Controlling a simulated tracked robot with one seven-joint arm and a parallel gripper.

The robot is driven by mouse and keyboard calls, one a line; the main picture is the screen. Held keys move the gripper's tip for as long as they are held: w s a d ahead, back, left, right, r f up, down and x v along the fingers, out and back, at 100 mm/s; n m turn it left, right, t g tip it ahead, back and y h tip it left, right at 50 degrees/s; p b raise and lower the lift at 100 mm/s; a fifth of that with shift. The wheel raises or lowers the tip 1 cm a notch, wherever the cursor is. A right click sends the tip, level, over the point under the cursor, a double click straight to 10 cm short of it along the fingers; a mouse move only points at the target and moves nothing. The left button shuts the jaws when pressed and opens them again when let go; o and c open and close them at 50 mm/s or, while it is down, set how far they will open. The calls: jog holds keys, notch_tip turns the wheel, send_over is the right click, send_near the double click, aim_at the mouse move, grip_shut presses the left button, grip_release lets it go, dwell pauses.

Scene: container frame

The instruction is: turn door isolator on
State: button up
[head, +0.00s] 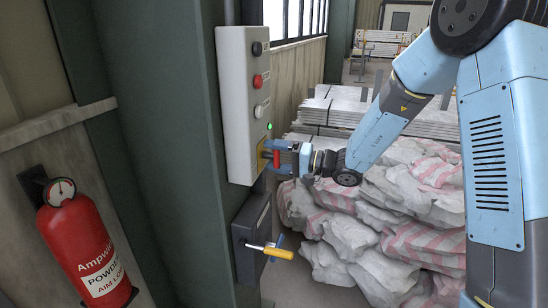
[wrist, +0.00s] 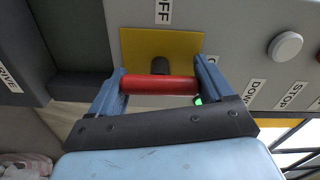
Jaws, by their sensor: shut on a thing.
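The door isolator has a red handle (wrist: 158,85) on a dark hub in front of a yellow plate (wrist: 140,42). It sits low on a grey control box (head: 237,120) and also shows in the head view as a small red handle (head: 276,158). An OFF label (wrist: 163,11) is beside the plate. The handle lies along the box's long axis, across the direction to OFF. My gripper (wrist: 158,76) is shut on the handle, one blue finger at each end. It also shows at the box in the head view (head: 272,152). Any ON label is hidden.
Black, red and white buttons and a lit green lamp (head: 269,126) are above the isolator. A dark box with a yellow-handled lever (head: 270,250) is just below. A fire extinguisher (head: 82,245) hangs at left. White sacks (head: 400,210) are piled behind my arm.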

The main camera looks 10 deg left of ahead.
jog(key=o, duration=0.7)
jog(key=shift+s+f, duration=0.15)
jog(key=shift+f, duration=0.15)
jog(key=shift+o, duration=1.2)
jog(key=shift+r, duration=0.1)
jog(key=shift+d, duration=0.15)
jog(key=d, duration=1.3)
jog(key=shift+s+d, duration=0.3)
jog(key=shift+s, duration=0.15)
